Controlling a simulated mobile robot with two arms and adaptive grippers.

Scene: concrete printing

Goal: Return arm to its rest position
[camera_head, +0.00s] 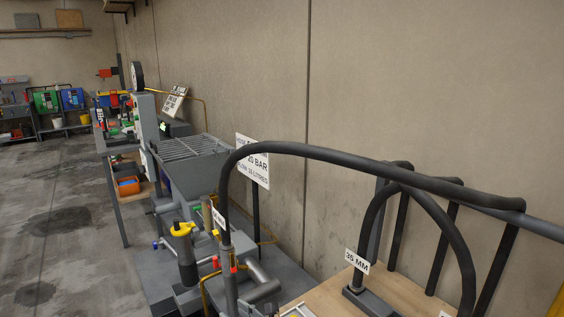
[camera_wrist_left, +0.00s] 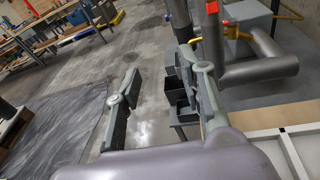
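My left gripper (camera_wrist_left: 158,66) shows in the left wrist view. Its two grey fingers stand wide apart and nothing is held between them. Floor and some dark boxes show behind the gap. A grey pipe (camera_wrist_left: 262,68) with a yellow-handled fitting lies just beyond the right-hand finger; I cannot tell how far apart they are. I cannot make out either gripper in the head view. My right gripper is not in view. No rest mark for the arm can be made out.
In the head view a grey hopper with a grate (camera_head: 190,148) stands by the wall. A thick black hose (camera_head: 330,155) arches across the right over a wooden bench top (camera_head: 320,296). A yellow-handled valve (camera_head: 183,229) stands in front. The floor (camera_head: 60,225) at left is clear.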

